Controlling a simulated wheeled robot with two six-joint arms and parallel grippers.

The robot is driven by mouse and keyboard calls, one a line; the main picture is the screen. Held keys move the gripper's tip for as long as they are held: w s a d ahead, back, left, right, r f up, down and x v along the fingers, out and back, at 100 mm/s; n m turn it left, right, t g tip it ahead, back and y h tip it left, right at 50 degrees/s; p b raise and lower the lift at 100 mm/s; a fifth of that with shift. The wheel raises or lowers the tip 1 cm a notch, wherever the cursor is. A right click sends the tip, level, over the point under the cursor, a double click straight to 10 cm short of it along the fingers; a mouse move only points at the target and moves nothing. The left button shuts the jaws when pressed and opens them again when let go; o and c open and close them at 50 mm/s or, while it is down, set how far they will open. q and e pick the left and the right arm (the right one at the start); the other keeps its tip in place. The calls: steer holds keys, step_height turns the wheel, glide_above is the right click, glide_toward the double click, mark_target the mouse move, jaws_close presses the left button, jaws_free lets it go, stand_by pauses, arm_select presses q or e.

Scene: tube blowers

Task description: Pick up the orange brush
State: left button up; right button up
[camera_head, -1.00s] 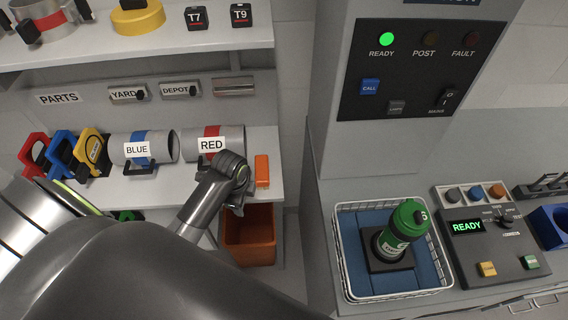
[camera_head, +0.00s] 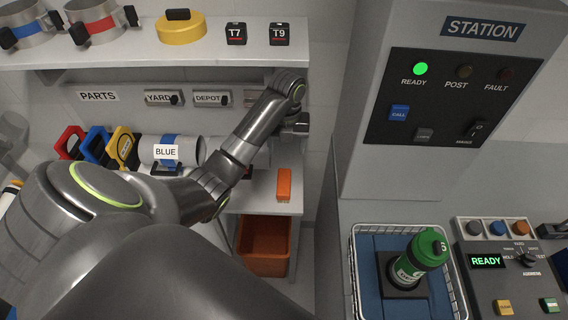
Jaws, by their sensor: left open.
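A small upright orange block (camera_head: 284,184), which looks like the orange brush, is on the right end of the parts shelf. My left arm comes in from the left and reaches across the shelf. My left gripper (camera_head: 296,126) is at the shelf's back right, above and behind the orange block in the picture, and apart from it. It is open, though its fingers are small and partly hidden by the wrist. My right gripper is not in view.
A grey tube labelled BLUE (camera_head: 180,151) and red, blue and yellow clamps (camera_head: 123,147) lie on the shelf left. My arm hides the RED tube. An orange bin (camera_head: 264,246) stands below. The station cabinet (camera_head: 352,150) and a wire basket (camera_head: 358,290) with a green bottle (camera_head: 420,255) are right.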

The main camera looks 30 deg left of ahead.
mark_target(284, 181)
arm_select(q)
step_height(284, 181, down, 13)
steer(key=b, duration=1.2)
steer(key=shift+a+f+b, duration=0.1)
steer(key=shift+a+b, duration=0.05)
steer(key=shift+b, duration=0.25)
steer(key=shift+s+a+f+b, duration=0.1)
steer(key=shift+f+b, duration=0.3)
steer(key=shift+b, duration=0.05)
step_height(284, 181, down, 2)
steer(key=shift+a+f+p, duration=0.1)
steer(key=shift+p, duration=0.5)
steer(key=shift+s+f, duration=0.1)
steer(key=shift+f, duration=0.4)
steer(key=c, duration=1.2)
steer(key=shift+r, duration=0.15)
